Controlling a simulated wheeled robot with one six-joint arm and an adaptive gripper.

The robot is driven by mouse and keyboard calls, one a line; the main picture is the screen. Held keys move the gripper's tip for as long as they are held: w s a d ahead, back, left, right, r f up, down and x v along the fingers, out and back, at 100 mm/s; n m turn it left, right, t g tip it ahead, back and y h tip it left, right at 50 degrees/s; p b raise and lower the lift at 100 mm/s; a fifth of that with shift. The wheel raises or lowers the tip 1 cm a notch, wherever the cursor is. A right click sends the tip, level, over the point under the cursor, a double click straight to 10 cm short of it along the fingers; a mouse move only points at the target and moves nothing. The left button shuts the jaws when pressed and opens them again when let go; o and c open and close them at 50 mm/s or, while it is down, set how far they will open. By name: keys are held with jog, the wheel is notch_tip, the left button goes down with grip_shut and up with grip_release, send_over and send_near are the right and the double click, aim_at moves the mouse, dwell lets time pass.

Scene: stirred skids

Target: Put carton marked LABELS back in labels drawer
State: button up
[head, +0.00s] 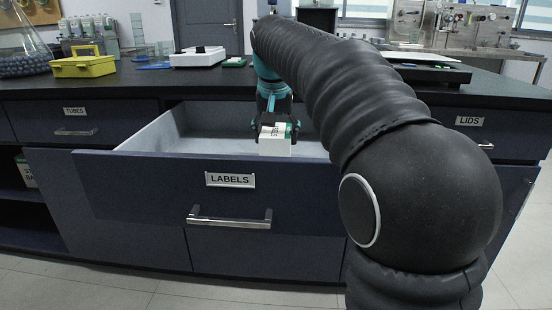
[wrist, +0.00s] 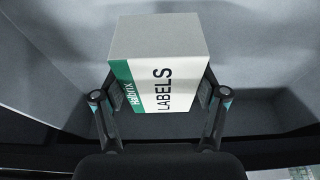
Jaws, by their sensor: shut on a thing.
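The white carton (head: 276,146) with a green stripe sits between the fingers of my gripper (head: 276,128). In the wrist view the carton (wrist: 160,60) shows the word LABELS, and my gripper (wrist: 160,108) has one finger on each side of it. The labels drawer (head: 185,200) is pulled open, with a LABELS plate and a bar handle on its front. The carton is within the drawer's opening, behind its front panel. I cannot tell whether its underside touches the drawer floor.
The tubes drawer (head: 75,131) at left and the lids drawer (head: 470,138) at right are shut. The dark counter (head: 130,78) above holds a yellow box (head: 82,66) and a white device (head: 198,56). The open drawer has bare floor left of the carton.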

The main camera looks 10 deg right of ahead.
aim_at(276, 152)
jog(key=shift+f+b, duration=0.5)
jog(key=shift+f, duration=1.65)
jog(key=shift+f, duration=0.1)
jog(key=o, duration=1.4)
jog(key=p+v, duration=0.2)
jog(key=v, duration=1)
jog(key=shift+p, duration=0.35)
